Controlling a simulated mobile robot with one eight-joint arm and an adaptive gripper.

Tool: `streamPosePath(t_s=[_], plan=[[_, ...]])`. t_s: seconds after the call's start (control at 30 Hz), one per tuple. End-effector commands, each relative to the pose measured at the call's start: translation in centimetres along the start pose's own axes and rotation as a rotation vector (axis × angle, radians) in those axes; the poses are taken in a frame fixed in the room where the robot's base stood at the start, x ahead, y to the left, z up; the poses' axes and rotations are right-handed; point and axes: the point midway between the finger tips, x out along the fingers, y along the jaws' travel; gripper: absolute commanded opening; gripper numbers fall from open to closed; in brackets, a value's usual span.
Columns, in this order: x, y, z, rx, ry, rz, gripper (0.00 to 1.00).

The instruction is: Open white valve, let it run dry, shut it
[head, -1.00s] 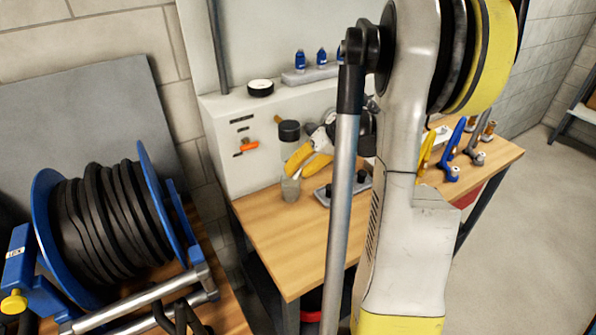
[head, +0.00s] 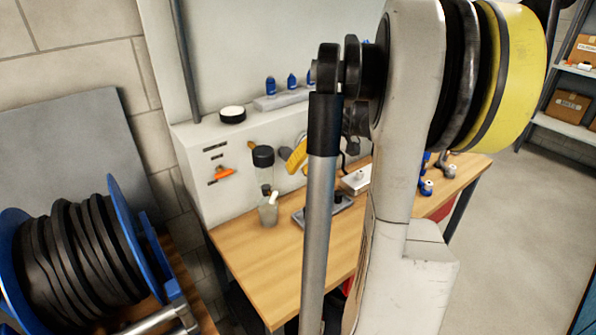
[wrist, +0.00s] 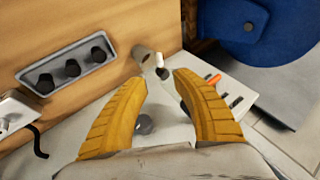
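In the head view a clear bowl (head: 266,176) with a black cap (head: 263,156) hangs at the front of a white panel. A small white valve handle (head: 273,197) shows below it, tilted, just above a clear cup (head: 268,215) on the bench. My gripper (wrist: 160,78) is open, its yellow fingers apart. In the wrist view a pale cylindrical part (wrist: 146,58) shows just beyond the fingertips, with nothing clearly gripped. In the head view my gripper (head: 297,155) is right of the bowl, partly hidden by my arm. The liquid level is too small to tell.
An orange lever (head: 223,173) sits on the white panel (head: 190,150) left of the bowl. A grey tray with black knobs (wrist: 68,68) lies on the bench (head: 250,245). A blue hose reel (head: 120,225) stands at left. The bench front is clear.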

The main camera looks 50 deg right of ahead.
Motion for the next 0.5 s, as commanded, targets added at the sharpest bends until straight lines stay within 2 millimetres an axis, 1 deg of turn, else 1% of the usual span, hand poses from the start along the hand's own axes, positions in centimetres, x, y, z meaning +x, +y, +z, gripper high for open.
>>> streamPosePath(t_s=[0.07,0.17,0.3,0.4,0.5], plan=[[0.1,-0.1,0.0,-0.003,0.004,0.004,0.45],[1.1,-0.7,0.3,-0.040,0.055,0.058,0.45],[3.2,-2.2,1.8,-0.150,0.214,0.223,0.45],[3.7,-3.2,3.0,-0.220,0.313,0.326,0.45],[3.8,-3.6,3.7,-0.261,0.371,0.388,0.45]])
